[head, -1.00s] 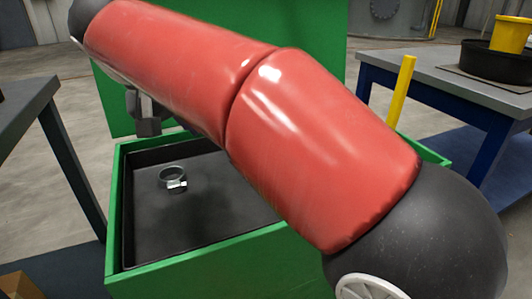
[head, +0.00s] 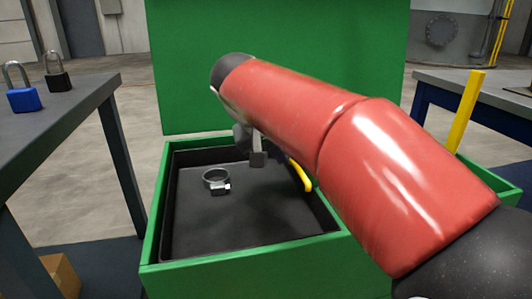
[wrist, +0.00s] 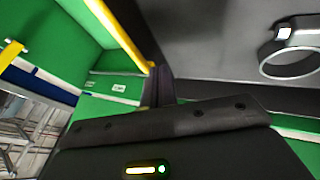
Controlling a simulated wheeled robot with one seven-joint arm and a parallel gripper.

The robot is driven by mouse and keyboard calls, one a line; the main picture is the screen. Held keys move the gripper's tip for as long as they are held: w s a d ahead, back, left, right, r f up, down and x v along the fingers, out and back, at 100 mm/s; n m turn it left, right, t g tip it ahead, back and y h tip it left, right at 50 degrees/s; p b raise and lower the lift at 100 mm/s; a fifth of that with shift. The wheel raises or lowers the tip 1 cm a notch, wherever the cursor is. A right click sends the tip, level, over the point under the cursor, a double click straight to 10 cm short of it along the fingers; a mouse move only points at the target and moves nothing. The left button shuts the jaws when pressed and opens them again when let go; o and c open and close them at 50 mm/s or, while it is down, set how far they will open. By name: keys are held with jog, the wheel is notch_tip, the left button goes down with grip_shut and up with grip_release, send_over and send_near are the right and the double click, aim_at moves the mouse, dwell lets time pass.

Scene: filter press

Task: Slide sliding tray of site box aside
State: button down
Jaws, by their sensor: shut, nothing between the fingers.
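The green site box (head: 240,262) stands open with its lid (head: 280,60) up at the back. The black sliding tray (head: 230,222) sits inside it, holding a silver ring-shaped clamp (head: 216,181) on the left, also in the wrist view (wrist: 290,55). A yellow bar (head: 301,176) shows at the tray's right side, partly behind my arm; it crosses the wrist view (wrist: 118,30) to near my fingertips. My gripper (head: 258,158) is low over the back part of the tray, partly hidden by the arm. In the wrist view its dark fingers (wrist: 158,85) are together and empty; I cannot tell whether they touch the bar.
A yellow post (head: 465,110) rises at the box's right. A bench (head: 85,95) on the left holds a blue padlock (head: 24,98) and a black padlock (head: 57,80). Another bench (head: 500,100) stands at the right. A cardboard box (head: 60,275) is on the floor at lower left.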

jog(key=shift+d, duration=0.15)
jog(key=w+d+p, duration=0.2)
jog(key=w+d, duration=0.1)
jog(key=d, duration=0.9)
jog(key=w+d+p, duration=0.3)
jog(key=w+d, duration=0.1)
jog(key=d, duration=0.9)
jog(key=shift+w, duration=0.2)
